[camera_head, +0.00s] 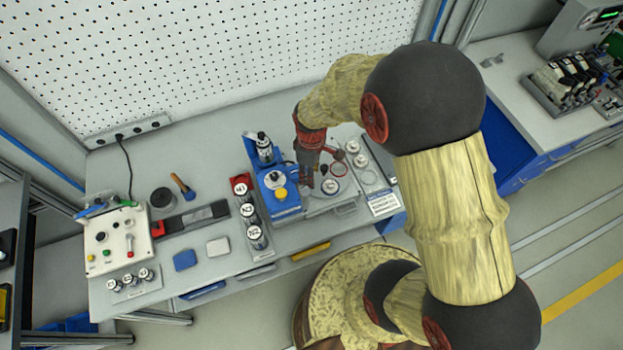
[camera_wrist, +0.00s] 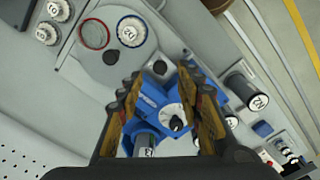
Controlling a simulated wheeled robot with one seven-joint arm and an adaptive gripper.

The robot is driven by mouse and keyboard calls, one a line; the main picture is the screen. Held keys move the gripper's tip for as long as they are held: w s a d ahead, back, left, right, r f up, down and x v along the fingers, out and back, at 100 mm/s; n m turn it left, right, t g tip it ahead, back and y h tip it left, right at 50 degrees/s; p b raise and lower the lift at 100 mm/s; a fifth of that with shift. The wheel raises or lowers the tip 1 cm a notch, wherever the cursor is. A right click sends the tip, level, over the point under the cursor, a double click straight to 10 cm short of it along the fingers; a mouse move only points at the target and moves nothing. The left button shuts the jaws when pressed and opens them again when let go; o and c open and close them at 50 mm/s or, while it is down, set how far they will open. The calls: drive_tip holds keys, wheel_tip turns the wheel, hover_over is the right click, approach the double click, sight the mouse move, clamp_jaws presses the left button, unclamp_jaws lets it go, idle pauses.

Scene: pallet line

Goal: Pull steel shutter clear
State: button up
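A flat grey metal plate with a rounded edge and a dark round spot (camera_wrist: 110,57) lies beside the blue device in the wrist view; it may be the steel shutter, but I cannot tell for sure. The blue device (camera_wrist: 172,97) has a pale dial with a dark knob; in the head view the blue device (camera_head: 279,196) stands left of my gripper. My gripper (camera_wrist: 163,90) points down over the device with its two fingers apart, and nothing shows held between them. In the head view my gripper (camera_head: 308,178) is partly hidden by its own dark body.
A red ring (camera_wrist: 94,34) and a blue ring (camera_wrist: 131,31) with a numbered weight lie on the grey station. A rack of numbered weights (camera_head: 249,212) stands to the left. A control box (camera_head: 116,240) is at the far left. A perforated wall (camera_head: 220,60) closes the back.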

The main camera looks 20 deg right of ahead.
drive_tip(key=shift+f, duration=2.25)
clamp_jaws()
